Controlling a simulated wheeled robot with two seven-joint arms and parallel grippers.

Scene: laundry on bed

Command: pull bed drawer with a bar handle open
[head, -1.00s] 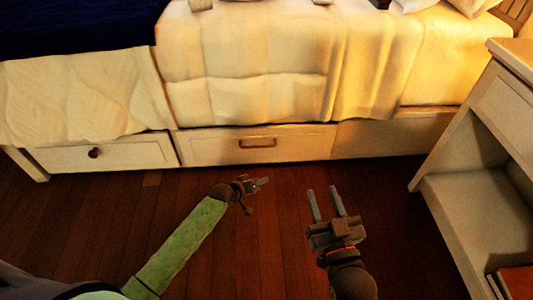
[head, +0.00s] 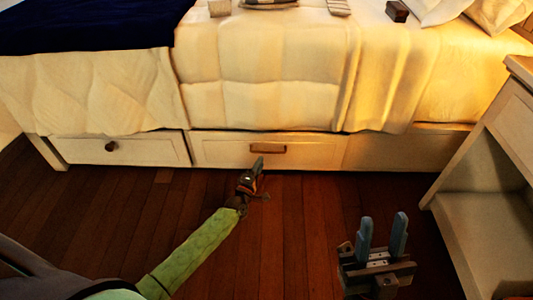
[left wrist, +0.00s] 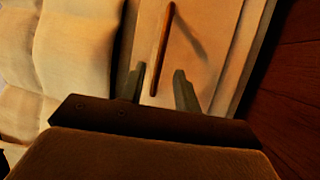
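The bed drawer with a bar handle (head: 220,152) is the middle front panel under the bed, and it looks shut. Its brown bar handle (head: 268,149) runs level across the panel. My left gripper (head: 258,163) is just in front of and below the handle in the head view. In the left wrist view the bar handle (left wrist: 163,45) stands lengthwise ahead of the open fingers of my left gripper (left wrist: 156,85), its near end between the fingertips. Contact is not visible. My right gripper (head: 382,235) is open and empty over the floor at the lower right.
A drawer with a round knob (head: 75,151) is left of the middle one, and a plain panel (head: 390,151) is to its right. A nightstand (head: 470,210) stands at the right. Bedding (head: 260,80) hangs above the drawers. The wooden floor (head: 300,210) is clear.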

